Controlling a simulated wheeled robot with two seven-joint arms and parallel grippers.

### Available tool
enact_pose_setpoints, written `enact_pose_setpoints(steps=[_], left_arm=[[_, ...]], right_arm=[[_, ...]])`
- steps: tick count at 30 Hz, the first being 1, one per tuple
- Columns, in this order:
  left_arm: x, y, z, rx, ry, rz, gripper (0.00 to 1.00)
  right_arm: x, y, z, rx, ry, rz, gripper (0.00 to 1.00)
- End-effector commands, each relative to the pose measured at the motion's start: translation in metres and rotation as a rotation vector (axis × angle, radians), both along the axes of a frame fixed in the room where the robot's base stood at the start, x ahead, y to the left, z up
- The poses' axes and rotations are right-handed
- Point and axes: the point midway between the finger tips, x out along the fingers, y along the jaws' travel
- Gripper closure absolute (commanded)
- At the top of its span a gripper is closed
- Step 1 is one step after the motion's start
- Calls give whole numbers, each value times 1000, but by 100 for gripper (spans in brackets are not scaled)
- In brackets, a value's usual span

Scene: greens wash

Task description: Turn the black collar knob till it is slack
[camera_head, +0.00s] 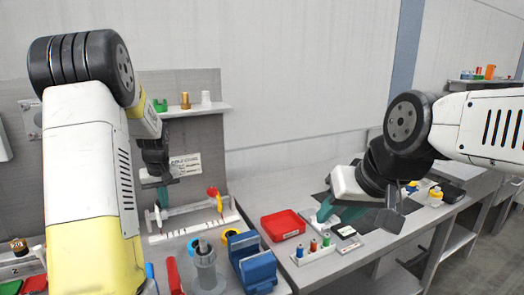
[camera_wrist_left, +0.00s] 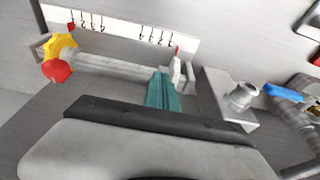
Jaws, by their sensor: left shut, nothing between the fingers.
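I cannot clearly make out a black collar knob in either view. A fixture with a pale horizontal rail (camera_head: 192,209) stands on the bench at the left, with a red and yellow piece (camera_head: 216,197) at its right end. In the left wrist view the rail (camera_wrist_left: 115,68) has the yellow and red piece (camera_wrist_left: 60,57) at its left. My left gripper (camera_head: 163,197) has teal fingers, shut and empty, close to the other end of the rail; they also show in the wrist view (camera_wrist_left: 161,90). My right gripper (camera_head: 326,209) hangs over the right bench; its opening is unclear.
A blue vise (camera_head: 256,268) and a grey round-based post (camera_head: 205,272) stand in front of the fixture. A red tray (camera_head: 283,225) and a rack of small coloured pegs (camera_head: 312,252) lie to the right. A shelf (camera_head: 196,110) with small parts hangs behind.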

Motion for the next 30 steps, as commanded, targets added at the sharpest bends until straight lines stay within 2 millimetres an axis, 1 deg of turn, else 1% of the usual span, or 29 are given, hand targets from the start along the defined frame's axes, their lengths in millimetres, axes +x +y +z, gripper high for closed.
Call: enact_pose_setpoints(steps=[22,30], left_arm=[[-7,16,1,2,-5,2,100],[-7,18,1,3,-5,3,100]], right_arm=[[0,0,0,0,0,0,64],[0,0,0,0,0,0,64]])
